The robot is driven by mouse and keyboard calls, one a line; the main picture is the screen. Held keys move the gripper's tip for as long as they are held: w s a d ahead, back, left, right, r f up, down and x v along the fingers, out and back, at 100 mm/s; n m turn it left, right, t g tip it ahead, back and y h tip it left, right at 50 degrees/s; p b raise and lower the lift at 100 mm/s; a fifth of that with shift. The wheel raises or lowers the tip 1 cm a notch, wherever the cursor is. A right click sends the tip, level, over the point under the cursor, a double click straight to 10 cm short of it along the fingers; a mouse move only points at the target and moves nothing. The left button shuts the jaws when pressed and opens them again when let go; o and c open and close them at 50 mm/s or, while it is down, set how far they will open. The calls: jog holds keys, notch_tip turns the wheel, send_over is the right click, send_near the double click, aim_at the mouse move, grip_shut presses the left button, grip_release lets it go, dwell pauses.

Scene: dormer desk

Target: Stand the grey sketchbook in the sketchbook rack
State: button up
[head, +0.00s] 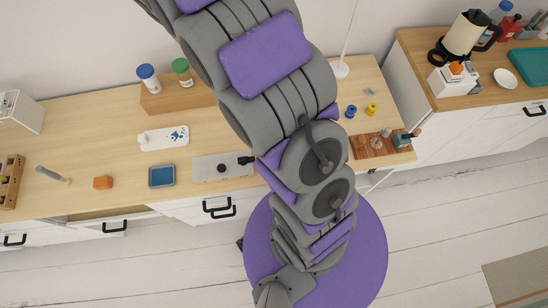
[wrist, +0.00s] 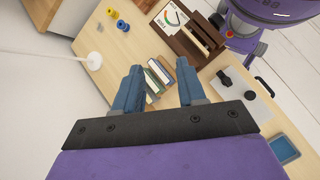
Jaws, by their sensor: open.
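My gripper (wrist: 160,67) is open in the wrist view, with its two blue fingers apart and nothing held between them. Beyond the fingertips stands a close row of several thin books (wrist: 158,76) with dark, pale and green edges, on the wooden desk. I cannot tell which of them, if any, is the grey sketchbook. A dark brown wooden piece with pale slats (wrist: 197,42) lies past the right finger; I cannot tell whether it is the sketchbook rack. In the head view my arm hides the row of books and my gripper is not distinguishable.
Blue (head: 351,111) and yellow (head: 371,108) spools stand near a brown board (head: 368,147).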

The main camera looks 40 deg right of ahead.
jog(key=s+a+r+m+t+y, duration=0.1)
jog(key=s+a, duration=0.4)
jog(key=s, duration=0.7)
jog(key=s+a+r+m+t+y, duration=0.2)
jog(key=s+a+r+m+y, duration=0.2)
jog(key=s, duration=0.8)
jog(key=shift+a+m+y, duration=0.3)
jog(key=shift+a+y, duration=0.1)
jog(key=shift+a, duration=0.75)
jog(key=shift+s, duration=0.15)
